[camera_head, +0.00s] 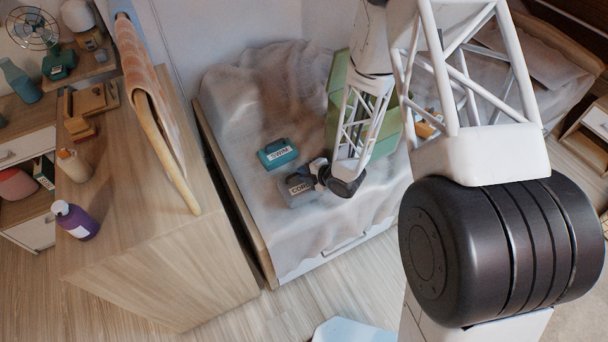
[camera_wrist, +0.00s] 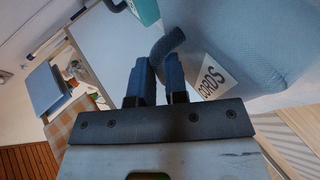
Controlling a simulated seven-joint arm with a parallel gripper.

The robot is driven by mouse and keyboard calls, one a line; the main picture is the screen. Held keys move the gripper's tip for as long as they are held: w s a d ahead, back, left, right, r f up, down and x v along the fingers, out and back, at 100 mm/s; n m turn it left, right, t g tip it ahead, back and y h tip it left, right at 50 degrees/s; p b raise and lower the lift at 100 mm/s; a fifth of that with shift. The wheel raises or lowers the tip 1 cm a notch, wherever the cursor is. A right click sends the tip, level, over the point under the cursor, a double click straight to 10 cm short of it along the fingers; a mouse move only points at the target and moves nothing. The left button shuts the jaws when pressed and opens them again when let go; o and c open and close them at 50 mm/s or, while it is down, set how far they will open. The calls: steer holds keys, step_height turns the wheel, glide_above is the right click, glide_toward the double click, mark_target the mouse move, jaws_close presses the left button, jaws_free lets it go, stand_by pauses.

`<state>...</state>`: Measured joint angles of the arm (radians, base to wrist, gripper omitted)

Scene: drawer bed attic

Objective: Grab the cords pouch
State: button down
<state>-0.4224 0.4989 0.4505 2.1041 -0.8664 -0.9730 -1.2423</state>
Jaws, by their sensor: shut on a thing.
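The cords pouch (camera_head: 296,191) is a grey pouch with a white label, by the near left part of the bed. In the wrist view the pouch (camera_wrist: 250,50) fills the upper right, with "CORDS" readable on its label and a dark rounded handle at its left. My gripper (camera_wrist: 160,75) is shut on the pouch's handle, which shows between and beyond the fingertips. In the head view my gripper (camera_head: 320,172) is at the pouch's right side, and part of the pouch is hidden behind it.
A teal labelled pouch (camera_head: 278,153) is just behind the cords pouch on the rumpled bed cover (camera_head: 240,100). A green box (camera_head: 385,130) stands behind my arm on the right. A wooden cabinet (camera_head: 150,260) with a purple bottle (camera_head: 75,220) is at the left.

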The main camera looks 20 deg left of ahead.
steer(key=shift+r, duration=1.55)
steer(key=s+d+r, duration=0.1)
steer(key=s+d, duration=0.7)
steer(key=s, duration=0.5)
steer(key=shift+s+d+r, duration=0.2)
steer(key=shift+d+r, duration=0.1)
